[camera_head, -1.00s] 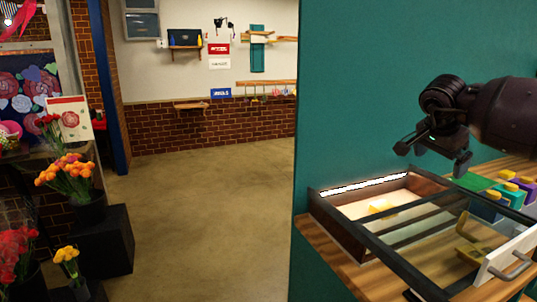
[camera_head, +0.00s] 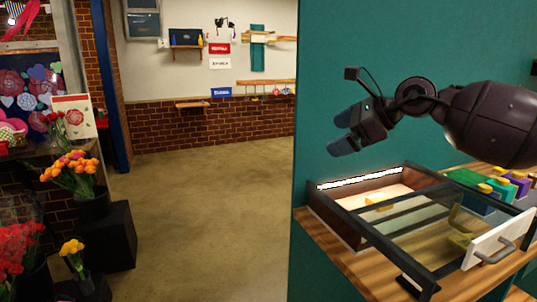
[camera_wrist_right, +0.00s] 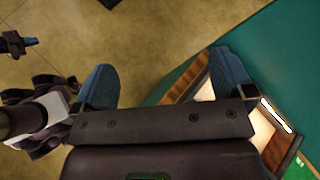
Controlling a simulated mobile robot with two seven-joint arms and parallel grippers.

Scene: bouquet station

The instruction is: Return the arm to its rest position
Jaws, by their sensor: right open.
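My right gripper (camera_head: 343,142) is in the head view, open and empty, with blue fingertips. It hangs in front of the teal wall, above the far left corner of a dark-framed glass-topped case (camera_head: 372,236), apart from it. In the right wrist view the two blue fingers of this gripper (camera_wrist_right: 165,78) are spread wide with nothing between them. A dark part with a bluish tip, which looks like my left gripper (camera_wrist_right: 20,43), shows small at the left edge of that view. Its jaws cannot be made out.
The case has a white front with a grey handle (camera_head: 495,255) and a yellow thing (camera_head: 378,200) inside. It stands on a wooden counter (camera_head: 325,238). Coloured blocks (camera_head: 505,187) are at the right. Flower buckets (camera_head: 92,203) stand at the left. The floor between is clear.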

